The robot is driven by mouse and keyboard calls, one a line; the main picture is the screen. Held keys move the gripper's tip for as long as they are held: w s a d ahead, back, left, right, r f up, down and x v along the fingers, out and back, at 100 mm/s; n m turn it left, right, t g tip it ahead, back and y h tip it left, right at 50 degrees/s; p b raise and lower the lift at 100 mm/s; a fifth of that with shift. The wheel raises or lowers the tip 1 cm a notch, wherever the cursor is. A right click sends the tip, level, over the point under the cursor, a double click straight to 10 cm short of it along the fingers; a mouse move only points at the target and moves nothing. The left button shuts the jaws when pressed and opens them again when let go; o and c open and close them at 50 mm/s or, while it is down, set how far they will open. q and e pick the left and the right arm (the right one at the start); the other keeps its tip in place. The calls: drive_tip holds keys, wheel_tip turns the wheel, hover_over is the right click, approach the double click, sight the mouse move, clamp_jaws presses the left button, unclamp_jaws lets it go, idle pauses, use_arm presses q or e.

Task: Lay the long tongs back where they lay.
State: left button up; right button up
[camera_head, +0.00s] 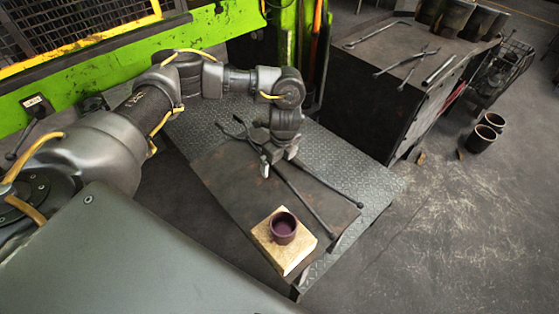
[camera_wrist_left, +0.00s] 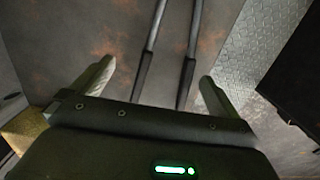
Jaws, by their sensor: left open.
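The long tongs (camera_head: 308,205) are dark and thin. They lie on the brown plate (camera_head: 225,185) in the head view, jaws toward the far left and two handles spread toward the near right. My left gripper (camera_head: 277,162) points down over the tongs near their middle and hides part of them. In the left wrist view its fingers (camera_wrist_left: 157,75) stand wide apart, with both tongs handles (camera_wrist_left: 188,75) running between them. The gripper is open; no contact with the tongs shows. My right gripper is not in view.
A dark cup (camera_head: 283,228) stands on a pale block (camera_head: 293,262) at the plate's near end. A grey tread-plate surface (camera_head: 378,190) borders the plate. A workbench (camera_head: 360,100) with other tools stands at the upper right. The green press frame (camera_head: 110,68) is behind my arm.

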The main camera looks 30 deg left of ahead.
use_arm(q)
wheel_tip(320, 180, up, 10)
drive_tip(key=shift+s+d, duration=0.15)
drive_tip(key=shift+d, duration=0.3)
